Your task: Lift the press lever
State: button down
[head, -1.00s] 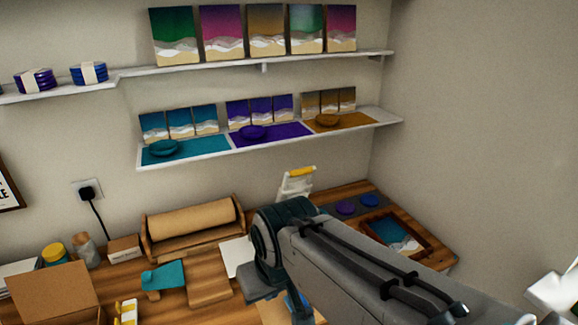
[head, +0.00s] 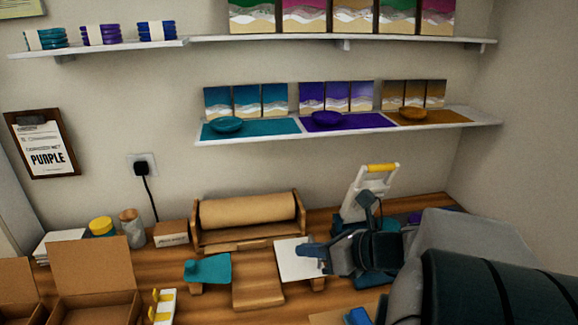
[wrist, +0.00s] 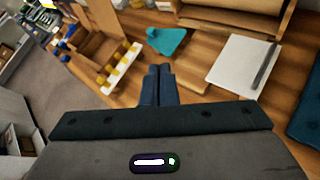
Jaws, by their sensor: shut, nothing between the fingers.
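The press lever (head: 366,190) is a white frame with a yellow grip bar (head: 382,168) across its top. It stands up at a slant at the back right of the wooden bench. My arm hides its lower part and most of the press below. My gripper (head: 308,252) is left of and nearer than the lever, apart from it, over the white sheet's area. In the wrist view my gripper's fingers (wrist: 158,72) are together and empty above the bench. The lever does not show in the wrist view.
A paper roll holder (head: 248,218), a teal piece (head: 208,268), a white sheet (head: 296,262) and an open cardboard box (head: 92,272) are on the bench. A yellow-and-white holder (head: 162,305) stands at the front. Shelves (head: 340,131) with pictures and bowls hang above.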

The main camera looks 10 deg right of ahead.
jog(key=w+d+r+m+t+h, duration=0.1)
jog(key=d+m+t+h, duration=0.9)
jog(key=d+m, duration=1.3)
jog(key=shift+w+d+r+m+t, duration=0.25)
jog(key=shift+w+d+t, duration=0.2)
jog(key=shift+d+t, duration=0.25)
jog(key=shift+w+p, duration=0.2)
jog(key=shift+p, duration=0.8)
jog(key=p, duration=0.4)
jog(key=shift+w+a+r+p, duration=0.1)
jog(key=shift+w+a+p, duration=0.1)
jog(key=shift+w+p, duration=0.2)
jog(key=p, duration=0.2)
send_near(383, 170)
jog(key=x, duration=0.7)
jog(key=shift+a, duration=0.1)
jog(key=shift+s, duration=0.1)
